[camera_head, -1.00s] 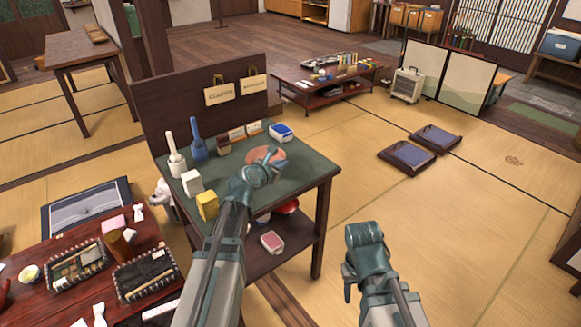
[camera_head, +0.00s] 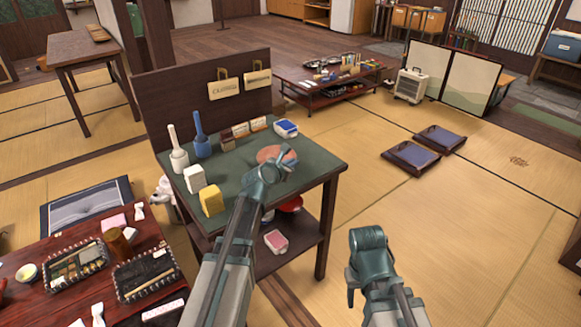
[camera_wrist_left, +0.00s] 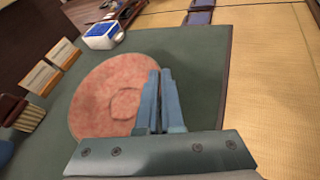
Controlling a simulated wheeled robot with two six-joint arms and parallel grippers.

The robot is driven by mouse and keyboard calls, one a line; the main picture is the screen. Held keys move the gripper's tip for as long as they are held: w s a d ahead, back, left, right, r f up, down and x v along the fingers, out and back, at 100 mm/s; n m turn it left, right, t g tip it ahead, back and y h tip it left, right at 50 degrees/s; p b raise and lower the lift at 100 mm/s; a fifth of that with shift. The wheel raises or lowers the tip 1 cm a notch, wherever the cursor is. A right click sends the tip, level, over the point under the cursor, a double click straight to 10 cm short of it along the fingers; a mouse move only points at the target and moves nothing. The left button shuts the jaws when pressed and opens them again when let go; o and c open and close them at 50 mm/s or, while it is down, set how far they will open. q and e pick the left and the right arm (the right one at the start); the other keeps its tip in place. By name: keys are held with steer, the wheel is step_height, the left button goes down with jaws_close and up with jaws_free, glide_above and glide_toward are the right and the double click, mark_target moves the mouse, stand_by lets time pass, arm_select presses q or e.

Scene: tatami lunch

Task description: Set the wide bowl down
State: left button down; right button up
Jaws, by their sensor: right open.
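The wide bowl (camera_head: 277,153) is a round, mottled pink-red dish over the green top of the small dark table (camera_head: 318,167). In the left wrist view the bowl (camera_wrist_left: 100,98) shows a smaller ring at its middle. My left gripper (camera_wrist_left: 156,100) has its fingers close together at the bowl's right edge, seemingly pinching the rim; it also shows in the head view (camera_head: 277,172). I cannot tell whether the bowl touches the tabletop. My right gripper (camera_head: 352,290) is open and empty, off the table's right side, above the tatami.
A blue-and-white box (camera_head: 286,128) stands behind the bowl. A dark upright panel (camera_head: 180,95) closes the back. The tabletop's right part is clear.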

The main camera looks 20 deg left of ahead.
arm_select(q)
steer(key=c, duration=1)
jaws_free()
steer(key=shift+r, duration=0.1)
steer(key=p+v, duration=0.4)
steer(key=v, duration=0.8)
steer(key=shift+p, duration=0.3)
